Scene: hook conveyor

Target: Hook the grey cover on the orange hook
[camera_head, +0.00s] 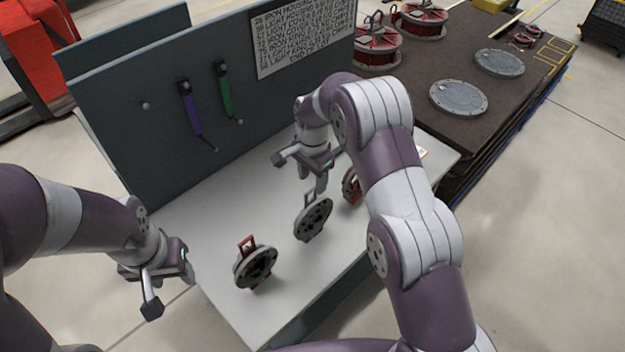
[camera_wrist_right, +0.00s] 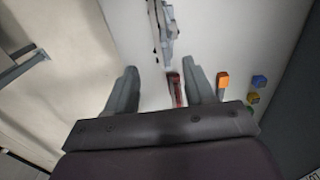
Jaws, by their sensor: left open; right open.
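The grey cover (camera_head: 314,219) is a round dark disc with a grey handle, standing upright on the white table (camera_head: 215,225) in the head view. A grey part, probably this cover seen edge-on, shows at the top of the right wrist view (camera_wrist_right: 163,30). My right gripper (camera_head: 302,173) is open and empty above and behind the grey cover. A small orange block (camera_wrist_right: 223,80), possibly the orange hook, shows in the right wrist view; I cannot make it out in the head view. My left gripper (camera_head: 170,290) is open and empty left of the table.
A red-handled cover (camera_head: 256,266) stands left of the grey one. Another red cover (camera_head: 350,186) is partly hidden by my right arm. A grey board (camera_head: 130,130) with purple (camera_head: 191,108) and green (camera_head: 224,90) tools backs the table. Blue (camera_wrist_right: 259,81) and yellowish (camera_wrist_right: 253,98) blocks sit near the orange one.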

